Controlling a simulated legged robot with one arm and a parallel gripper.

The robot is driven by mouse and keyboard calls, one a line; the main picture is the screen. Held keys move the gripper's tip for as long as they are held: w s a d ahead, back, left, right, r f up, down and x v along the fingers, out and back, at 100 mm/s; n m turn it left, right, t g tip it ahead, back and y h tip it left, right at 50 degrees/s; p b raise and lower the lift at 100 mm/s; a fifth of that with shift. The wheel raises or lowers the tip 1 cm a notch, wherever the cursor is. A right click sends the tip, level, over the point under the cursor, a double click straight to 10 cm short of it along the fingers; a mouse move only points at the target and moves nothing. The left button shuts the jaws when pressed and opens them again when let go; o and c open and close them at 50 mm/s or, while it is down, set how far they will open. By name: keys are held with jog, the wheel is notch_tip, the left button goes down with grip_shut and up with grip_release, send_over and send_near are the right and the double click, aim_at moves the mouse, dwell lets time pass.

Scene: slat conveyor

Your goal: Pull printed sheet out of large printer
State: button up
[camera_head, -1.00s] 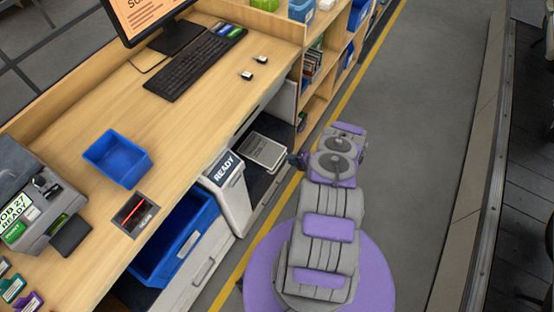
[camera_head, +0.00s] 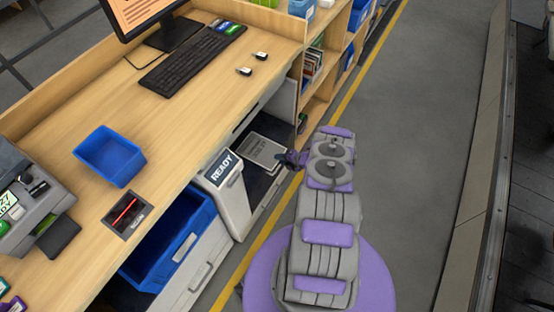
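The large printer (camera_head: 235,200) is a white-grey unit under the counter, with a dark panel reading "READY" on its top. A light grey printed sheet (camera_head: 262,152) with faint text lies flat in the dark recess just behind and right of the printer panel. My gripper (camera_head: 287,158) is a small dark shape at the end of my arm, at the right edge of the sheet. Whether it touches the sheet, and whether its fingers are open, is too small to tell.
A wooden counter holds a keyboard (camera_head: 193,54), a monitor, a blue tray (camera_head: 110,155) and a small label machine at left. A blue bin (camera_head: 172,238) sits below the counter. Shelves stand at the back. The grey floor (camera_head: 420,110) to the right is clear.

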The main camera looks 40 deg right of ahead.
jog(key=shift+d+f, duration=0.1)
jog(key=shift+d, duration=0.1)
jog(key=shift+c, duration=1.5)
jog(key=shift+a, duration=0.2)
jog(key=shift+c, duration=0.4)
jog(key=shift+s, duration=0.15)
jog(key=shift+s+d, duration=0.35)
jog(key=shift+s, duration=0.35)
jog(key=shift+s+d, duration=0.35)
jog(key=shift+s, duration=0.3)
jog(key=shift+s+d+b, duration=0.15)
jog(key=shift+s+d, duration=0.65)
jog(key=shift+s, duration=1.2)
jog(key=shift+s+d+b, duration=0.1)
jog(key=shift+s+d, duration=0.75)
jog(key=shift+s, duration=1.15)
jog(key=shift+s+d+b, duration=0.15)
jog(key=shift+s+d, duration=0.65)
jog(key=shift+s, duration=1.2)
grip_shut()
